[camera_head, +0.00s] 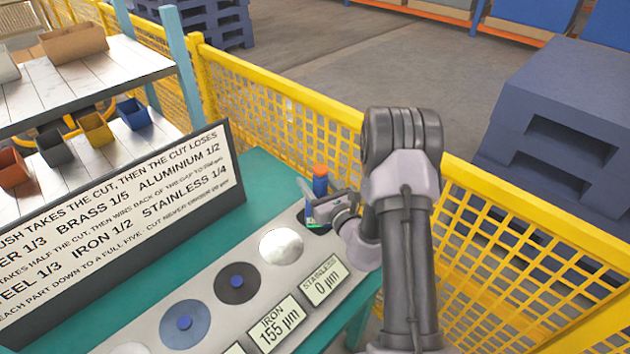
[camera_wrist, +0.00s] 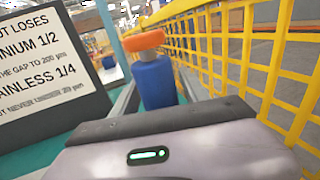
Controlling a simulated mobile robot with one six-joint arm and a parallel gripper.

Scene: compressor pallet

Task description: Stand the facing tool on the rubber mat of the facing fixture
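The facing tool (camera_head: 320,182), a blue upright cylinder with an orange top, is at the far end of the grey panel strip. It also shows in the wrist view (camera_wrist: 156,82), just beyond my gripper's body. My gripper (camera_head: 318,206) is low beside the tool, over the end of the strip. A dark round patch (camera_head: 327,230), perhaps the rubber mat, shows partly under my gripper. The tool's foot is hidden, so contact with the patch cannot be told.
The grey strip (camera_head: 222,312) carries a silver disc (camera_head: 281,246), a black disc (camera_head: 237,290), a blue-grey disc (camera_head: 184,338) and number labels. A rule board (camera_head: 120,230) stands left on the teal table (camera_head: 262,180). A yellow mesh fence (camera_head: 285,105) runs close behind my gripper.

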